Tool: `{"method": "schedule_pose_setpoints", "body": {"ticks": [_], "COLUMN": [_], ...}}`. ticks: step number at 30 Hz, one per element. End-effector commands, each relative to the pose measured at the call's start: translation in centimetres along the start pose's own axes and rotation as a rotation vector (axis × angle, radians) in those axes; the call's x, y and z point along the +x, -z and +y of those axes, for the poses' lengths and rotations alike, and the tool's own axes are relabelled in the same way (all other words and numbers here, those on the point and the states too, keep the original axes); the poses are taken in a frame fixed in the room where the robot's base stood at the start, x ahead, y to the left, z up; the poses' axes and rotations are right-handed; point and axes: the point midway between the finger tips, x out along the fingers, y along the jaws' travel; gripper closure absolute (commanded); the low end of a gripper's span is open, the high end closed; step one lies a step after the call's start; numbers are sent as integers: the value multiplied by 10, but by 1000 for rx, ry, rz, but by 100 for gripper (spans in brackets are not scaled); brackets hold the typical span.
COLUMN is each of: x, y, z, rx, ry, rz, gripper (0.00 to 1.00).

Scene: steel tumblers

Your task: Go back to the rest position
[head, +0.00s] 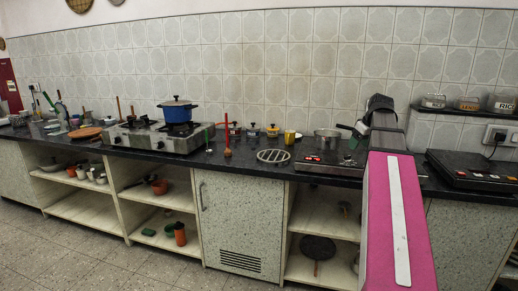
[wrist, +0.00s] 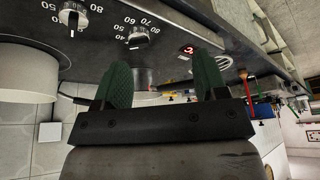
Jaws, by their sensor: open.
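My gripper (wrist: 163,78) shows in the wrist view as two green fingers set well apart on a dark block. I see no grip on anything.
A black hob (head: 475,171) lies at the right. The wrist view shows knobs (wrist: 73,16) on a dark panel, upside down.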

Motion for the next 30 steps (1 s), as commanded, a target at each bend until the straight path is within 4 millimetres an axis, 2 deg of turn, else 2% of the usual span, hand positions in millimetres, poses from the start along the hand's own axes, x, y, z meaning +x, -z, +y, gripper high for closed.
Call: {"method": "schedule_pose_setpoints", "body": {"ticks": [8,14,20,24,30], "x": [33,70,127,175,237], "y": [-6,-14,-29,-46,-74], "z": [-13,-28,-57,-84,-125], "rx": [41,86,155,215,294], "ry": [6,10,14,10,-4], "rz": [-23,-51,-100,-143,-204], "gripper": [34,34,34,34,34]}}
